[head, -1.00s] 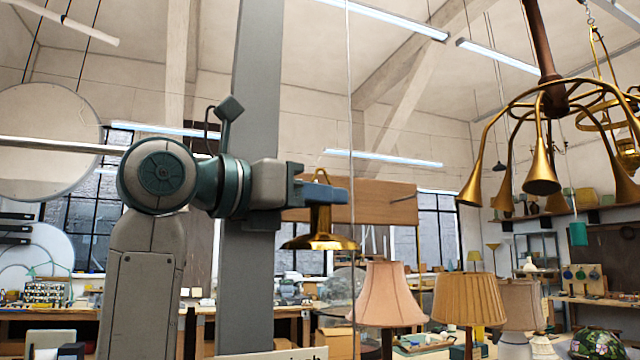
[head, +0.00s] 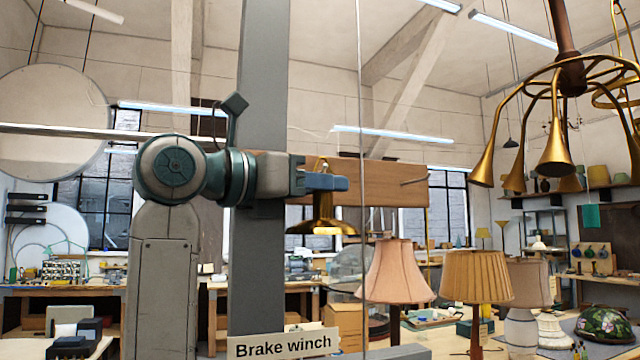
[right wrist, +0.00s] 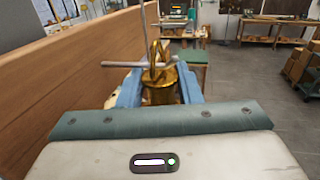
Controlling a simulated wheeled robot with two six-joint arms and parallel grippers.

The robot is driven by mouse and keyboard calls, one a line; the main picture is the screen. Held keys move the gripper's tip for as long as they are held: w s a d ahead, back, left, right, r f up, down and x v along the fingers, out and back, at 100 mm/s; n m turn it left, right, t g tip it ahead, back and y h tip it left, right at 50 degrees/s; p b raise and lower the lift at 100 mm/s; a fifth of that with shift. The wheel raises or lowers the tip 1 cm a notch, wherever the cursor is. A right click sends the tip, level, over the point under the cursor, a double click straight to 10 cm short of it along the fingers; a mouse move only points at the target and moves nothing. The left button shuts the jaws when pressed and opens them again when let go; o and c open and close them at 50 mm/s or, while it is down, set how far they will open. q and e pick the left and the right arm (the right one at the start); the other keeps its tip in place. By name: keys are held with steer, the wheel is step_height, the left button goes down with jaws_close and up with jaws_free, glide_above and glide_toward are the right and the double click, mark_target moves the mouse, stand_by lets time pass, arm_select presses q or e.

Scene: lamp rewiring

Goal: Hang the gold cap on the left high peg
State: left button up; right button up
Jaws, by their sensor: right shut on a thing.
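The gold cap (head: 322,226), a flared bell shape with a narrow neck, hangs below the blue jaws of my right gripper (head: 327,182) in the head view. The jaws are shut on its upper part. In the right wrist view the gold cap (right wrist: 160,88) sits between the jaws (right wrist: 155,90), with a pointed gold loop on top. A horizontal peg (right wrist: 120,64) crosses at that loop; I cannot tell whether the loop is around it or beside it. In the head view my gripper hides the left part of the wooden board (head: 375,180). My left gripper is not in view.
Another peg (head: 414,182) projects from the board's right end. A thin vertical cable runs in front of the board. A sign reading "Brake winch" (head: 283,344) is below. A brass chandelier (head: 556,150) hangs at the right, and shaded lamps (head: 398,272) stand below.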

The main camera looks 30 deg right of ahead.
steer(key=shift+a, duration=0.1)
stand_by(0.6)
steer(key=shift+w+f+b, duration=0.1)
steer(key=shift+f+b, duration=0.2)
steer(key=shift+f, duration=0.4)
steer(key=o, duration=1.1)
